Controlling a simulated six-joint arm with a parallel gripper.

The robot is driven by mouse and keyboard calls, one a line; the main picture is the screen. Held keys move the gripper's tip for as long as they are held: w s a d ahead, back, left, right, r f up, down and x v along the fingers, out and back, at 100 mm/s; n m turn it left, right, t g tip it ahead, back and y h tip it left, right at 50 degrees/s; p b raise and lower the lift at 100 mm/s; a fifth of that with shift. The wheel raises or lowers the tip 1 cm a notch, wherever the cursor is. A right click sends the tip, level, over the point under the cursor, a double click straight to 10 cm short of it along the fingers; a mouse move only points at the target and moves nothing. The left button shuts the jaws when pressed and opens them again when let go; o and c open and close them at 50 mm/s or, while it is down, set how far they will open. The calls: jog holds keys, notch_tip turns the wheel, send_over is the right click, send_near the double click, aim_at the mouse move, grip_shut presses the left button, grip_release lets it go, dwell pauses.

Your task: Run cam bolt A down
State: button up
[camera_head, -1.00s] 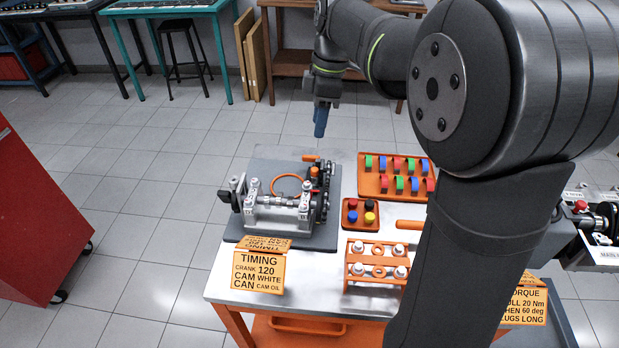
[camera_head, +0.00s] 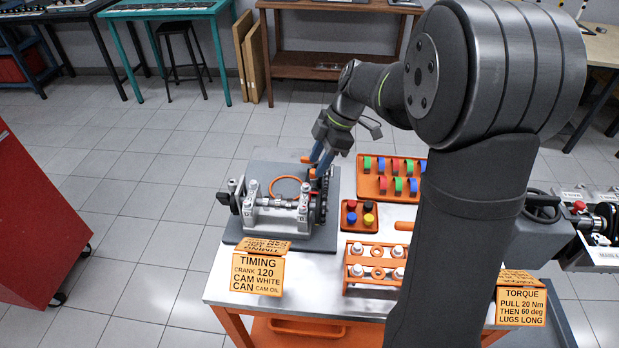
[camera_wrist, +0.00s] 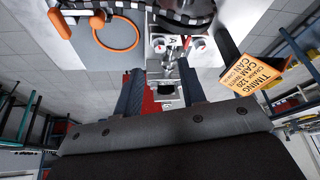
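The engine assembly (camera_head: 283,207) sits on a dark mat on the steel-topped cart, with a camshaft across its supports and bolts standing on them. In the wrist view, a bright metal support with bolt heads and a letter A (camera_wrist: 172,42) shows beyond the fingers. I cannot tell for certain which bolt is cam bolt A. My gripper (camera_head: 317,167) points down over the back right end of the engine. In the wrist view its two dark blue fingers (camera_wrist: 160,82) stand apart, with nothing clearly held between them. The fingers hide part of the engine's right end.
A bearing-shell tray (camera_head: 371,185) and a small tray of coloured caps (camera_head: 347,221) lie right of the engine. An orange rack (camera_head: 372,287) with white-topped parts stands at front. The timing sign (camera_head: 257,274) is at the front left edge.

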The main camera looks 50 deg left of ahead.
aim_at(306, 185)
jog(key=x, duration=0.6)
jog(key=shift+f, duration=0.2)
jog(key=shift+c, duration=0.3)
grip_shut()
